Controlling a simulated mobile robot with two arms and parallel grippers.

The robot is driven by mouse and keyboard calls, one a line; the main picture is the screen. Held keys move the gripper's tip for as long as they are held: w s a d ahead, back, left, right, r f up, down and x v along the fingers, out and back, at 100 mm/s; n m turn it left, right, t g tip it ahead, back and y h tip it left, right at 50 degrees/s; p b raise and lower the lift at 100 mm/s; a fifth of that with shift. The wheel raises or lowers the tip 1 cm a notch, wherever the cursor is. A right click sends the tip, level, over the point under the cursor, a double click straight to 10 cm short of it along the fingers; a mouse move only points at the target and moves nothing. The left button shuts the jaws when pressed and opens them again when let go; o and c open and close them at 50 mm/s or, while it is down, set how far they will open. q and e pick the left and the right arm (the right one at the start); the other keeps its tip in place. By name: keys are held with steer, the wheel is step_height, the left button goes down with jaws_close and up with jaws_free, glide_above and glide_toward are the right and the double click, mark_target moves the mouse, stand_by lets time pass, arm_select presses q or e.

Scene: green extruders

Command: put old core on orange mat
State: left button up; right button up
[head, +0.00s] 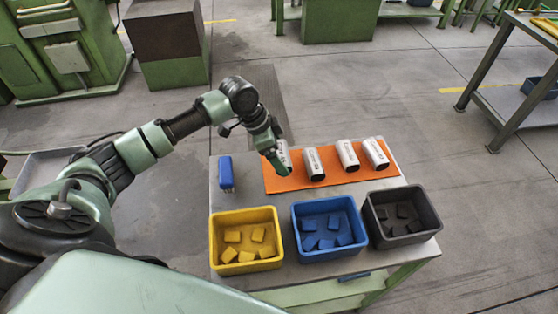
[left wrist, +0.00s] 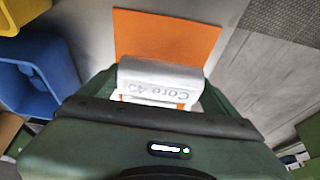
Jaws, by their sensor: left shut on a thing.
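The orange mat (head: 290,183) lies on the back part of the grey table. Three white labelled cores lie on it: one left (head: 314,163), one in the middle (head: 347,155) and one right (head: 376,153). My left gripper (head: 277,158) is at the mat's left part, shut on another white core (head: 285,153). In the left wrist view this held core (left wrist: 158,80) reads "Core 45" and sits between the fingers, with the mat (left wrist: 165,35) behind it. I cannot tell whether it touches the mat. My right gripper is not in view.
Yellow (head: 246,263), blue (head: 329,251) and black (head: 402,237) bins with small blocks line the table's front. A blue block-like device (head: 226,173) stands left of the mat. Bare table shows between the device and the yellow bin.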

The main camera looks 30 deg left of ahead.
arm_select(q)
step_height(320, 180, down, 3)
steer(key=shift+f+p, duration=0.2)
steer(key=shift+p, duration=0.1)
steer(key=shift+f, duration=0.45)
steer(key=o, duration=1.7)
steer(key=shift+o, duration=0.2)
steer(key=shift+r, duration=0.2)
steer(key=b+v, duration=0.1)
steer(key=v, duration=1.1)
steer(key=shift+b, duration=0.35)
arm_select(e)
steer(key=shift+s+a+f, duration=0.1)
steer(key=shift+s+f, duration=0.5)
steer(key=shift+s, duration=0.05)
arm_select(q)
steer(key=shift+f, duration=0.1)
